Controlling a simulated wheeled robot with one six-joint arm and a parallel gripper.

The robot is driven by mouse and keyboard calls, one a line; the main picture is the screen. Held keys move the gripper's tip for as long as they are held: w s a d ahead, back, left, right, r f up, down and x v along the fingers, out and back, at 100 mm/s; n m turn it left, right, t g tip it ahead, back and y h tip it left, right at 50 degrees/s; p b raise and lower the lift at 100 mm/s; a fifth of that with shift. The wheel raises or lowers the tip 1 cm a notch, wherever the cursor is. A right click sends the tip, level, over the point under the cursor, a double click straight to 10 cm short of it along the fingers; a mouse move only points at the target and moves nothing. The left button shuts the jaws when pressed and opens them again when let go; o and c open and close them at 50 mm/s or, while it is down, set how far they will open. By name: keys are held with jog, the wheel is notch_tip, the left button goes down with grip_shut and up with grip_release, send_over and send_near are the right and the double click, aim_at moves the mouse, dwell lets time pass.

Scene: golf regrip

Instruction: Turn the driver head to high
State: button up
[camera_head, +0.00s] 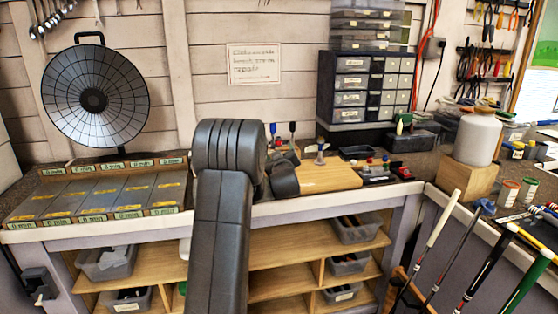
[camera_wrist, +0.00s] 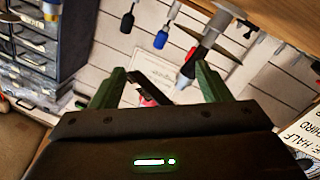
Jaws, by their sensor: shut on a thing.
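My gripper (camera_wrist: 160,72) shows in the wrist view as two green fingers set apart. A dark piece (camera_wrist: 137,86) with a pinkish-red part beside it shows between the fingers. The gripper is shut on this dark piece, but I cannot tell for sure whether it is the driver head. No high mark can be read. A grey and red pointed tool (camera_wrist: 196,62) shows beyond the right finger. In the head view my arm hides most of the gripper, near the left end of a wooden board (camera_head: 322,176). A small grey piece (camera_head: 320,150) stands on this board.
A drawer cabinet (camera_head: 352,88) stands behind the board. A compartment tray (camera_head: 97,190) and a round grey dish (camera_head: 95,97) are at left. A white container (camera_head: 470,138) on a wooden block is at right. Several club shafts (camera_head: 442,218) lean at front right.

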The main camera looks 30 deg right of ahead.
jog(key=shift+r, duration=0.1)
jog(key=o, duration=1.4)
jog(key=b+v, duration=0.2)
jog(key=v, duration=1.1)
jog(key=shift+s+a, duration=0.1)
jog(key=shift+s, duration=0.3)
jog(key=p+x, duration=0.2)
jog(key=x, duration=1.1)
jog(key=shift+w, duration=0.4)
jog(key=shift+p, duration=0.3)
